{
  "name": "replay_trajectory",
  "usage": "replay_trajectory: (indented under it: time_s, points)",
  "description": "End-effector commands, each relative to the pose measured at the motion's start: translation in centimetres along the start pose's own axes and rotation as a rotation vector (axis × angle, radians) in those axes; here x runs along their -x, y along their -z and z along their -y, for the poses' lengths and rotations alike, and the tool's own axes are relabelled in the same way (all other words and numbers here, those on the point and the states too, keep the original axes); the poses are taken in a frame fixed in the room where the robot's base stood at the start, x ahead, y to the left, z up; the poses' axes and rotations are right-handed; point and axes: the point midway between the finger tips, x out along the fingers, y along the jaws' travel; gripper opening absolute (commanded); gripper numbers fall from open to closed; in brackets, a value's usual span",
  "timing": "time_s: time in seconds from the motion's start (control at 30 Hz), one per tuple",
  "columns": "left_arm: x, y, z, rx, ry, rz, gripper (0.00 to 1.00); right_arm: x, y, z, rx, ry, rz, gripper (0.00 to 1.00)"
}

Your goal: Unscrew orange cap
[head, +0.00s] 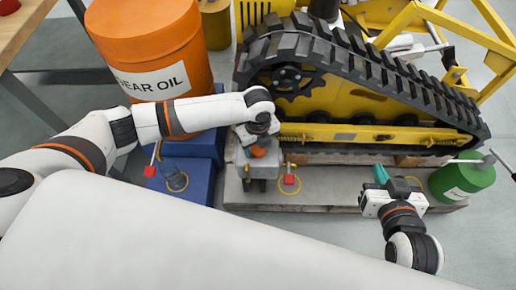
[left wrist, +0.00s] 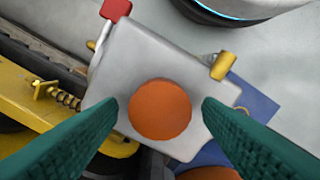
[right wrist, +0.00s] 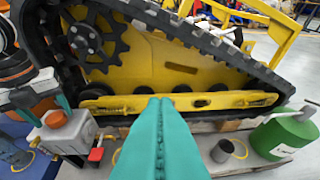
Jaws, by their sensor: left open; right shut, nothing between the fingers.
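The orange cap (left wrist: 160,109) sits on top of a grey metal box (left wrist: 150,60) in the left wrist view. It also shows on the box in the right wrist view (right wrist: 55,119) and in the head view (head: 258,152). My left gripper (left wrist: 160,112) is open above the box, with one green finger on each side of the cap and visible gaps between. In the head view my left gripper (head: 258,138) partly hides the box. My right gripper (right wrist: 158,102) is shut and empty, in front of the track at the right (head: 380,174).
A black track on a yellow frame (head: 390,95) stands behind the box. A red-handled lever (head: 289,179) is right of the box. A green can (head: 462,180) stands at far right. An orange gear oil drum (head: 150,45) and blue block (head: 190,160) are at left.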

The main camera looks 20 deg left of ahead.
Motion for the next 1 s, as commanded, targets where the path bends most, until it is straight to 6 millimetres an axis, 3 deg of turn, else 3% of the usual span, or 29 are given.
replay_trajectory:
  time_s: [0.17,0.37,0.57,0.77,1.0]
  points:
    - [0.0,0.0,0.0,0.000,0.000,0.000,0.60,0.0,0.0,0.0,0.000,0.000,0.000,0.00]
    - [0.0,0.0,0.0,0.000,0.000,0.000,0.30,0.0,0.0,0.0,0.000,0.000,-0.001,0.00]
    - [0.1,0.0,0.0,0.005,0.000,0.000,0.30,0.1,0.1,0.0,0.000,0.001,-0.012,0.00]
    - [0.3,0.0,0.0,0.082,0.000,0.001,0.30,1.8,3.9,0.7,-0.003,0.016,-0.262,0.00]
    - [0.3,0.0,0.0,0.195,0.001,0.001,0.30,5.8,8.9,1.4,-0.011,0.036,-0.606,0.00]
